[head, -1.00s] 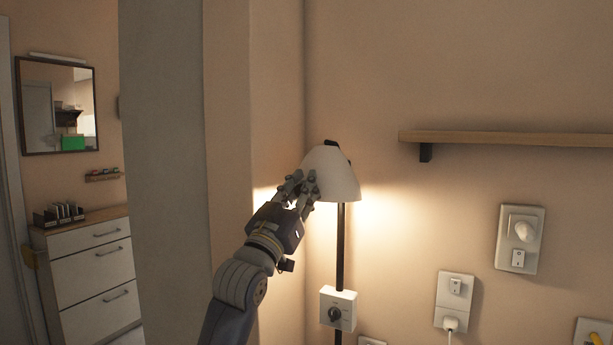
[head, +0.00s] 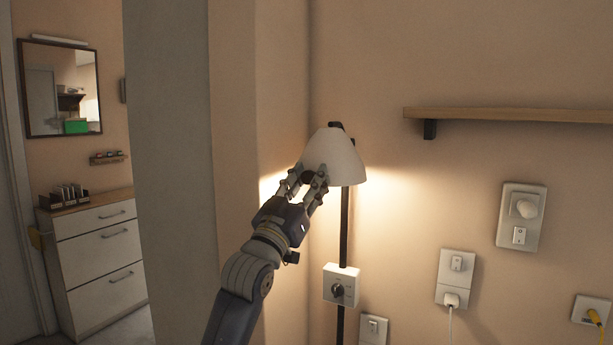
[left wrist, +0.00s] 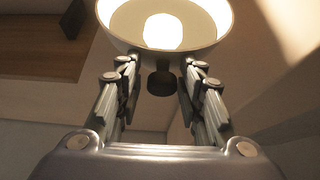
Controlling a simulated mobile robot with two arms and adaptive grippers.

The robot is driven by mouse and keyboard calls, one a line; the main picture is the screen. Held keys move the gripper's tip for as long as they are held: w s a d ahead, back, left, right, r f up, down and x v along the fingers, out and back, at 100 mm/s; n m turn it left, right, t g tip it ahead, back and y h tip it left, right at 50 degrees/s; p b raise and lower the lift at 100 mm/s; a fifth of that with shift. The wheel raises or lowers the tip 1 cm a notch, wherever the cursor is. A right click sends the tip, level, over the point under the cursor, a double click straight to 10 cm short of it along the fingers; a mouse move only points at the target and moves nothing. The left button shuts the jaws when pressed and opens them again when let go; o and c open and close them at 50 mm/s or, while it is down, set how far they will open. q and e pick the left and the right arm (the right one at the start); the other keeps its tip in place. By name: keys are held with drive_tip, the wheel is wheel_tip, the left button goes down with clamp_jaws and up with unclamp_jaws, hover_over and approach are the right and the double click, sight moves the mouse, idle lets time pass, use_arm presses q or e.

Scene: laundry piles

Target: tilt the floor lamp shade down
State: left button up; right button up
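The floor lamp's white shade (head: 336,150) is lit and hangs on a dark pole (head: 344,225) against the wall, its opening facing down. My left gripper (head: 312,180) is at the lower left part of the shade in the head view, covering part of its rim. In the left wrist view the shade's rim (left wrist: 222,38) and glowing bulb (left wrist: 163,31) are just beyond the fingertips. A short dark knob (left wrist: 160,83) below the rim lies between the two fingers, with gaps on both sides. The left gripper is open. My right gripper is out of view.
A control box with a dial (head: 341,286) sits on the pole. A wooden shelf (head: 510,114) and switch plates (head: 521,216) are on the right wall. A wall corner (head: 230,150) stands close on the left, with a drawer cabinet (head: 95,250) beyond.

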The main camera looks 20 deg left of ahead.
use_arm(q)
drive_tip(key=shift+f, duration=0.1)
drive_tip(key=shift+w+a, duration=0.1)
drive_tip(key=shift+w, duration=0.05)
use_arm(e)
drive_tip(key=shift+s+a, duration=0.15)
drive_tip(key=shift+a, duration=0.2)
use_arm(q)
drive_tip(key=shift+s+f, duration=0.1)
drive_tip(key=shift+s, duration=0.15)
drive_tip(key=v, duration=1.1)
drive_tip(key=shift+s, duration=0.25)
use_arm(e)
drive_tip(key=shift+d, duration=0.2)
